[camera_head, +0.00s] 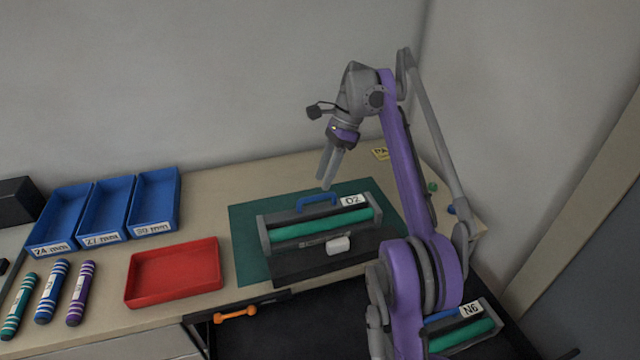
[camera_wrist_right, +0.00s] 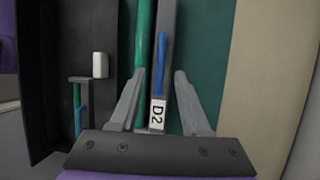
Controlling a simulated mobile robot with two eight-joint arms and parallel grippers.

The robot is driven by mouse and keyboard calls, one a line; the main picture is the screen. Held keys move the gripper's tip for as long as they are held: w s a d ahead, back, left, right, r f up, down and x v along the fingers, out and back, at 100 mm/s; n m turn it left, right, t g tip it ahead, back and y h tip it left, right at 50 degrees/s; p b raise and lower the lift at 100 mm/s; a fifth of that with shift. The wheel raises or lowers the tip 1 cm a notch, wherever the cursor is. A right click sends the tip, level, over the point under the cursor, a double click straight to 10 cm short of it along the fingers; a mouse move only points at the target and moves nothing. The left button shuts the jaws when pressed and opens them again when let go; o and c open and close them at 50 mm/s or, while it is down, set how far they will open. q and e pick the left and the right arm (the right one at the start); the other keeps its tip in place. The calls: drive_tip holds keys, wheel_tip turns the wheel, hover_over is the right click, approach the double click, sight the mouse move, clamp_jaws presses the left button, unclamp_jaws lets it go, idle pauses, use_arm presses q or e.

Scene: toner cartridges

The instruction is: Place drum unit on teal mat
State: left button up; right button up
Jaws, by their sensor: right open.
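A drum unit labelled D2 (camera_head: 322,230), grey with a green roller and a blue handle, rests on the teal mat (camera_head: 247,238). In the right wrist view the D2 unit (camera_wrist_right: 145,50) runs away from me, with the teal mat (camera_wrist_right: 207,50) beside it. My right gripper (camera_head: 328,182) is open and empty above the blue handle, fingers pointing down. In the wrist view its fingers (camera_wrist_right: 158,85) stand on either side of the handle. A second unit labelled N6 (camera_head: 466,332) lies lower right, partly hidden by my right arm. My left gripper is not in view.
A black panel (camera_head: 300,268) with a white block (camera_head: 338,245) lies in front of D2. A red tray (camera_head: 175,272), blue bins (camera_head: 103,208) and striped cartridges (camera_head: 48,290) stand left. An orange object (camera_head: 235,313) is at the front edge. A wall rises behind.

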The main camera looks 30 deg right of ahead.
drive_tip(key=s+a+n, duration=0.1)
drive_tip(key=a, duration=0.1)
drive_tip(key=s+a+n+h, duration=0.1)
drive_tip(key=a+n, duration=0.1)
drive_tip(key=s+a+n+t, duration=0.1)
drive_tip(key=a+n, duration=0.1)
drive_tip(key=shift+s+r+h, duration=0.1)
drive_tip(key=shift+h, duration=0.3)
drive_tip(key=s+a+f+n, duration=0.1)
drive_tip(key=s, duration=0.1)
drive_tip(key=s+a+f+n+h, duration=0.1)
drive_tip(key=s+a+n, duration=0.1)
drive_tip(key=s+a+f+n+t, duration=0.1)
drive_tip(key=s+n, duration=0.1)
drive_tip(key=shift+s+a+f, duration=0.1)
drive_tip(key=shift+a+f, duration=0.3)
drive_tip(key=s+a+f+n+t+h, duration=0.1)
drive_tip(key=s+a+f+n, duration=0.2)
drive_tip(key=s+f+n, duration=0.2)
drive_tip(key=s+a+f+n+t+h, duration=0.1)
drive_tip(key=s+a+f+n+t, duration=0.1)
drive_tip(key=s+f+n, duration=0.4)
drive_tip(key=s+a+f, duration=0.1)
drive_tip(key=s+f, duration=0.4)
drive_tip(key=s, duration=0.2)
drive_tip(key=shift+t, duration=0.3)
